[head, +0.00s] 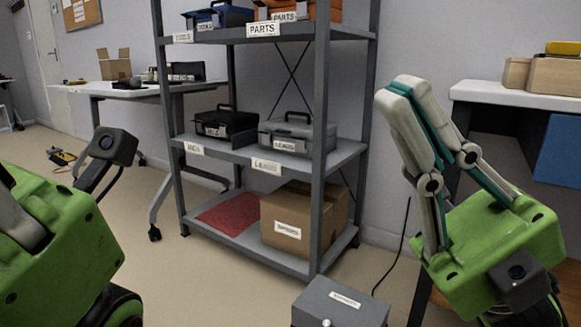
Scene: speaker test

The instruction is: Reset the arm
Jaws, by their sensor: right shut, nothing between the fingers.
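My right gripper (408,90) stands raised at the right, its green body low and its pale grey and teal fingers pointing up. The fingers are shut with nothing between them. It is in front of the wall between the shelf and the right table, and apart from every object. My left gripper (55,240) shows only in part at the left edge as a green body with a black camera on a bracket. Its fingertips are out of the picture, so whether it is open or shut is hidden.
A grey metal shelf (318,165) holds tool cases, a red mat (232,213) and cardboard boxes (283,218). A grey labelled case (338,303) is cut off at the bottom edge. A white table (490,92) stands at right, another (125,91) at back left.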

